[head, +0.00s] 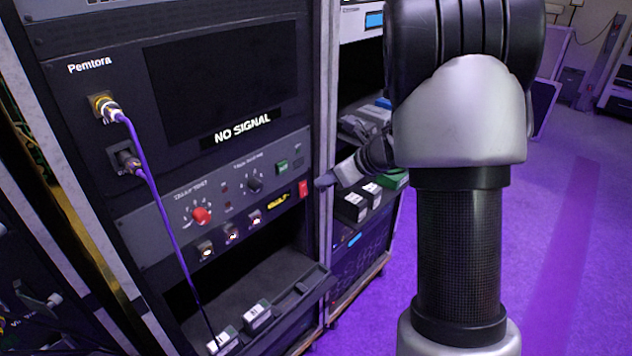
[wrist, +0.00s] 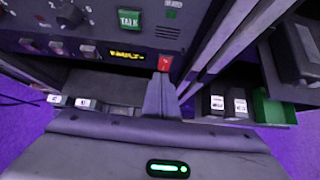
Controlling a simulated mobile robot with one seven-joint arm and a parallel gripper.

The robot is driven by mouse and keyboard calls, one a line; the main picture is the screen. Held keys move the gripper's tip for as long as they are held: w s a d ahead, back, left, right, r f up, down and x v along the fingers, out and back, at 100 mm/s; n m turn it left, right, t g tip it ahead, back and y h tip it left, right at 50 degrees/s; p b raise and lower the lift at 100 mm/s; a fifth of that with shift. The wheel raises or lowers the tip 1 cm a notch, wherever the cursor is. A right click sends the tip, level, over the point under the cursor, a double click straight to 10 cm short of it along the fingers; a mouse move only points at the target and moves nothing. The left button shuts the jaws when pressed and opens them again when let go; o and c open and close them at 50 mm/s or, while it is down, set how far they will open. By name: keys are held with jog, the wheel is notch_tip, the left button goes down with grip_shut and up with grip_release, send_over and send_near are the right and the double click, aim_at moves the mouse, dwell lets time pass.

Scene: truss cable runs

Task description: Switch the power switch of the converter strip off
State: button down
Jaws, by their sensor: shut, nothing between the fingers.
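A grey control strip (head: 225,205) runs across the rack below the dark "NO SIGNAL" screen; I cannot read a converter label on it. At its right end is a small red rocker switch (head: 303,189), which also shows in the wrist view (wrist: 165,63). Which way it is set is too small to tell. My gripper (head: 324,183) is just right of the red switch, by the rack's right post. In the wrist view my gripper's fingers (wrist: 161,88) are together and empty. Their tips are right below the switch; I cannot tell whether they touch it.
The strip also carries a red knob (head: 201,215), a black knob (head: 255,184), a green TALK button (wrist: 129,18) and a yellow display (head: 278,201). Purple cable (head: 160,205) hangs at left. A shelf below holds white-labelled blocks (head: 257,314). A second rack stands right; purple floor lies open beyond.

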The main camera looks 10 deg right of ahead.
jog(key=w+r+v, duration=0.1)
jog(key=v, duration=0.6)
jog(key=shift+a+p, duration=0.15)
jog(key=shift+p, duration=0.25)
jog(key=shift+s+r, duration=0.1)
jog(key=shift+s, duration=0.05)
